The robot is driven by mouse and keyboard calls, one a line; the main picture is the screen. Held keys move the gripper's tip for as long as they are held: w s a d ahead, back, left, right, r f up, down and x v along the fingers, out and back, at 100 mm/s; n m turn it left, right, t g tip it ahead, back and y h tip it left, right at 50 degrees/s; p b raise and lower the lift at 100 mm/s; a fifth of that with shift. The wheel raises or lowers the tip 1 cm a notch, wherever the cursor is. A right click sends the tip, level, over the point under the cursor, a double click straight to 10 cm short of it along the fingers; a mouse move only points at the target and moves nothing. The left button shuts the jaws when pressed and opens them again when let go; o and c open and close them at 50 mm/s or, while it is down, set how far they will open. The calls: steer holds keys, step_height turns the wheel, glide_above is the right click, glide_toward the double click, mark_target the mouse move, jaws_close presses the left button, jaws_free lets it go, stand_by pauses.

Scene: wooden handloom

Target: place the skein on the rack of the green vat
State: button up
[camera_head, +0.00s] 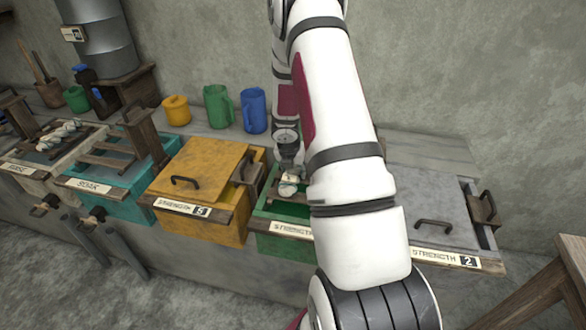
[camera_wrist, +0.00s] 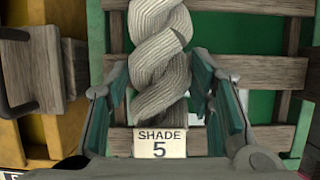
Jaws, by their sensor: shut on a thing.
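A whitish-grey twisted skein (camera_wrist: 158,50) with a tag reading "SHADE 5" (camera_wrist: 160,143) is between the two fingers of my gripper (camera_wrist: 160,78) in the wrist view. In the head view the skein (camera_head: 288,188) shows below my gripper (camera_head: 290,172), over the open green vat (camera_head: 280,243). The wooden slats of the vat's rack (camera_wrist: 262,74) lie beneath the skein, with green showing between them. I cannot tell whether the skein touches the slats. My arm hides the right part of the green vat in the head view.
A yellow vat with a closed lid (camera_head: 200,165) stands left of the green vat, and a grey lidded vat (camera_head: 425,190) right of it. A teal vat (camera_head: 125,203) is farther left. A blue jug (camera_head: 254,110) and a green jug (camera_head: 216,106) stand behind.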

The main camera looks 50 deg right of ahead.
steer(key=shift+f, duration=0.15)
steer(key=o, duration=1.3)
steer(key=shift+c, duration=0.2)
steer(key=shift+r, duration=0.45)
steer(key=s+a+r+m+p, duration=0.1)
steer(key=s+a+r+m, duration=0.4)
steer(key=r, duration=0.6)
steer(key=s+a+r+m+t+h+p, duration=0.1)
steer(key=a+r+m, duration=0.2)
steer(key=a+r, duration=0.5)
steer(key=s+a+r+m+p, duration=0.1)
steer(key=s+a+r+m, duration=0.25)
steer(key=r, duration=0.95)
steer(key=s+a+r+m+y, duration=0.2)
steer(key=s+a+m, duration=0.4)
steer(key=s+a, duration=0.2)
steer(key=s+a+r+m+t+y, duration=0.1)
steer(key=s+a+r+m+y, duration=0.1)
steer(key=s+a+m, duration=0.4)
steer(key=s+a+r, duration=0.1)
steer(key=s+a, duration=0.1)
steer(key=a, duration=0.2)
steer(key=shift+r+t+y, duration=0.2)
steer(key=shift+t+y, duration=0.1)
steer(key=shift+y, duration=0.1)
